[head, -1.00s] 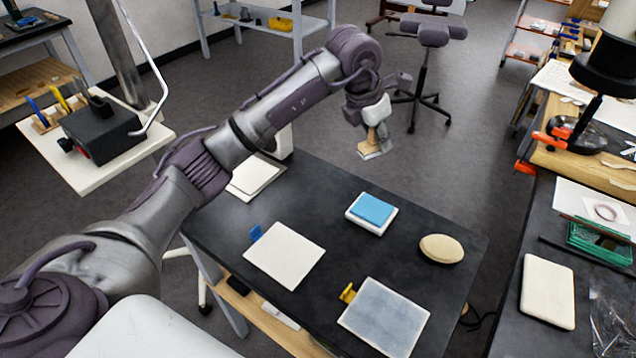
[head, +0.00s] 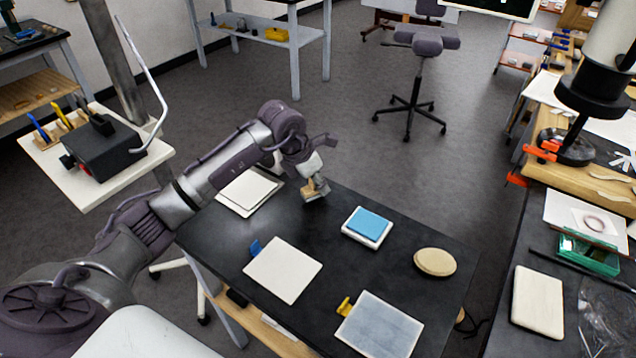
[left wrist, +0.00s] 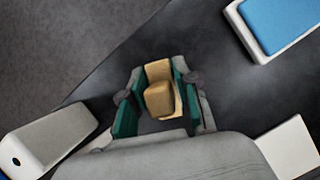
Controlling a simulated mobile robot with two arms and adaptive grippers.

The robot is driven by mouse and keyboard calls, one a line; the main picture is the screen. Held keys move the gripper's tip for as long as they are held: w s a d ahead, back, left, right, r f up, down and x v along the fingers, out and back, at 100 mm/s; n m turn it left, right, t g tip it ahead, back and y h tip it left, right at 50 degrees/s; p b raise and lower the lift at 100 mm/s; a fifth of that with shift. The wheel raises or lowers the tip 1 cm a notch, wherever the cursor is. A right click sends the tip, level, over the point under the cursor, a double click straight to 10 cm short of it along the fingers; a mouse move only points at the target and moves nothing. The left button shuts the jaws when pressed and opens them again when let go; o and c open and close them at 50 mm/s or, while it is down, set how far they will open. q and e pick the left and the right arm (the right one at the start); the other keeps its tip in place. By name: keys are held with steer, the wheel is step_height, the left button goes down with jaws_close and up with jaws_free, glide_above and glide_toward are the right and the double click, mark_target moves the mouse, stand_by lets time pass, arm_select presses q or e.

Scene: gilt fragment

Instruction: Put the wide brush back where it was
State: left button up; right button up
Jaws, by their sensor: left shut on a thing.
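My left gripper (head: 313,178) is over the back edge of the dark table (head: 225,232). It is shut on the wide brush (head: 316,191), which has a tan wooden handle and a paler lower end. In the left wrist view the brush's tan block (left wrist: 160,97) sits between the green-padded fingers (left wrist: 157,103). The brush hangs close to the tabletop; I cannot tell whether it touches. My right gripper is not in view.
A blue pad on a white base (head: 346,230) lies right of the brush. A beige oval (head: 435,262), a white square (head: 284,270), a grey-blue panel (head: 380,325) and pale sheets (head: 246,190) lie around. The tabletop between them is bare.

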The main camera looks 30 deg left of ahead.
arm_select(q)
steer(key=shift+f, duration=0.6)
steer(key=shift+f, duration=0.15)
steer(key=o, duration=1)
